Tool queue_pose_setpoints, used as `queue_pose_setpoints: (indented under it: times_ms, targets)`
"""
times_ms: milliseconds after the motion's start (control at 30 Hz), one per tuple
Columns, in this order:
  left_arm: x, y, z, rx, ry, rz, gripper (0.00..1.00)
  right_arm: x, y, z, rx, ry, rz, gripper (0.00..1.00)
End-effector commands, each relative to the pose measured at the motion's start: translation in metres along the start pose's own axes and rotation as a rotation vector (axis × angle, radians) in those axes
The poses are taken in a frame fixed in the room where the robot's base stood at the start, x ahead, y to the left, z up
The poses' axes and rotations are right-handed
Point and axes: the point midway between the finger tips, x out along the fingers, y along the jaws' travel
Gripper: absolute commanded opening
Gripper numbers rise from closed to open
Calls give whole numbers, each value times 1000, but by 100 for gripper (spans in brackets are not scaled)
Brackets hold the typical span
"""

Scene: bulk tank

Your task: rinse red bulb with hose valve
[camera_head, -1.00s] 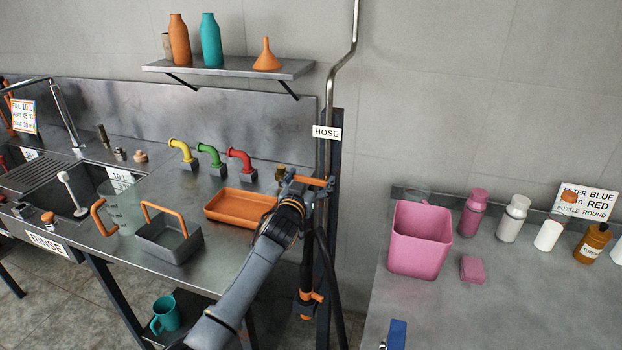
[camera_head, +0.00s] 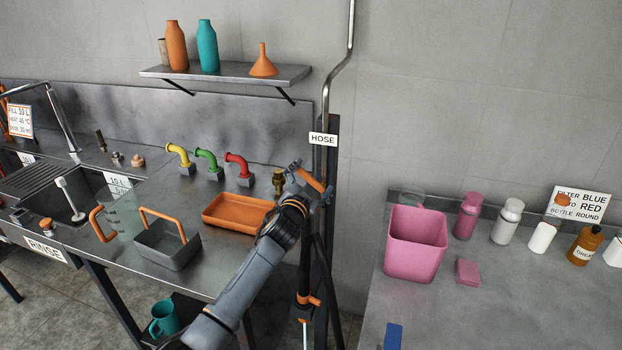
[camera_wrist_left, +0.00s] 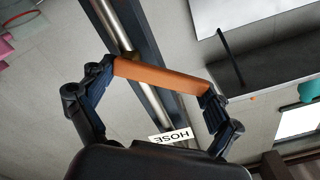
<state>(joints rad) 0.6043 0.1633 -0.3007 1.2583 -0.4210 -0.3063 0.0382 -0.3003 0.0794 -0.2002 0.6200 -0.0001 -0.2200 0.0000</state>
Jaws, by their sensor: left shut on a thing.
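The orange handle of the hose valve (camera_head: 313,182) sits on the vertical pipe under the HOSE sign (camera_head: 323,139). My left gripper (camera_head: 306,184) is shut on this handle. In the left wrist view the orange handle (camera_wrist_left: 160,77) spans between the two fingertips, across the metal pipe. The handle slants down to the right in the head view. A dark hose (camera_head: 325,270) hangs below, beside an orange fitting (camera_head: 308,300). I cannot clearly pick out a red bulb; a red elbow tap (camera_head: 240,162) stands on the counter. My right gripper is not in view.
An orange tray (camera_head: 237,222) and a grey basket (camera_head: 167,248) stand on the steel counter left of my arm. A pink bin (camera_head: 414,247) and several bottles stand on the right table. A shelf (camera_head: 225,75) hangs above the counter.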

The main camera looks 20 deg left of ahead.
Motion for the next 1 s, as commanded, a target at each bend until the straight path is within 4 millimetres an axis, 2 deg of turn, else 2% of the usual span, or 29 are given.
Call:
queue_pose_setpoints:
  times_ms: [567, 600, 633, 1000]
  targets:
    - [0, 0, -2, 40, 1, -1, 34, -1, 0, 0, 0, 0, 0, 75]
    - [0, 0, -2, 40, 1, -1, 94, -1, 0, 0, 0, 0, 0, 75]
    - [0, 0, -2, 39, 1, -1, 100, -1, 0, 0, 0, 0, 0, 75]
    - [0, 0, -2, 39, 0, 0, 100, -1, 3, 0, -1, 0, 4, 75]
